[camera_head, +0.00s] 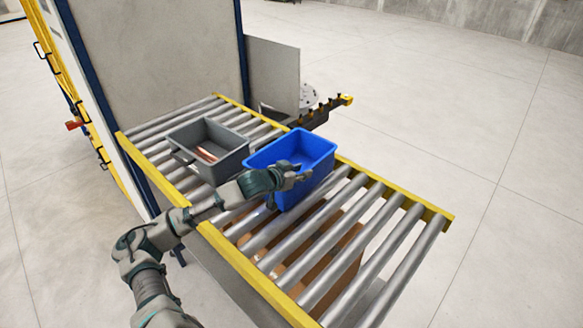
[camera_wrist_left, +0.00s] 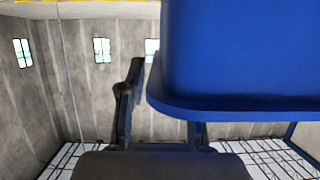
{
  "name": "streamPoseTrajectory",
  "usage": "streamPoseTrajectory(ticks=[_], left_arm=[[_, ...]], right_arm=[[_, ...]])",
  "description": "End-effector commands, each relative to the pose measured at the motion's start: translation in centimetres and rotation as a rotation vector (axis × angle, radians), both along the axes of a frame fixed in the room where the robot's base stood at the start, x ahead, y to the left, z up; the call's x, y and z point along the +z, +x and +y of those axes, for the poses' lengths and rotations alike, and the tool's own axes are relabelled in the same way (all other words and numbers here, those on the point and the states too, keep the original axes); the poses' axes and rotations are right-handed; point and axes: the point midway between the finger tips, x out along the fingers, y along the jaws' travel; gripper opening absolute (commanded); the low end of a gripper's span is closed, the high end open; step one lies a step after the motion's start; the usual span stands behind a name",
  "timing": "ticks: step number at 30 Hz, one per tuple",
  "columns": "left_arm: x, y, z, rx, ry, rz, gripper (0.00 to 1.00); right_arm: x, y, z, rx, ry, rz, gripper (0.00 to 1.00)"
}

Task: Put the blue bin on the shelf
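The blue bin (camera_head: 293,157) sits on the roller conveyor, beside the grey bin. My left gripper (camera_head: 299,178) is at the near side of the blue bin in the head view. In the left wrist view the blue bin (camera_wrist_left: 240,60) fills the upper right, close to the camera. There the gripper (camera_wrist_left: 160,100) has its fingers spread apart. The left finger stands clear beside the bin's rim; the other is mostly hidden behind the bin. I cannot tell whether either finger touches it. My right gripper is not in view. I see no clear shelf.
The roller conveyor (camera_head: 375,262) has yellow side rails and bare rollers at the front right. A grey bin (camera_head: 217,158) with copper-coloured pieces stands left of the blue bin. A tall panelled machine (camera_head: 160,55) rises behind. Open floor (camera_head: 500,150) lies to the right.

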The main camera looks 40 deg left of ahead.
Motion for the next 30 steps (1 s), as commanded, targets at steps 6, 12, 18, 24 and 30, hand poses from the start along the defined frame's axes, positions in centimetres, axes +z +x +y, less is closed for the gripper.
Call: streamPoseTrajectory(ticks=[6, 12, 18, 24, 30], left_arm=[[-1.1, 3.0, -0.2, 0.002, -0.006, 0.000, 0.33], [-1.5, 3.4, -0.2, 0.000, -0.001, -0.001, 0.33], [-1.4, 3.3, -0.5, 0.000, 0.001, 0.000, 0.08], [-1.4, 3.4, -0.5, 0.000, 0.000, 0.000, 0.00], [-1.3, 3.4, -0.3, 0.001, 0.001, -0.003, 0.00]], right_arm=[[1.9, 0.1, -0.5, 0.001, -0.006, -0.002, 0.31], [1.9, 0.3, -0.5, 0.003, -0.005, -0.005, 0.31], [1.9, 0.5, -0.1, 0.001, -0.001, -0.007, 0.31], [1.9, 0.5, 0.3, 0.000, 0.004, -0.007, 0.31], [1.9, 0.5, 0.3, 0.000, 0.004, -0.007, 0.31]])
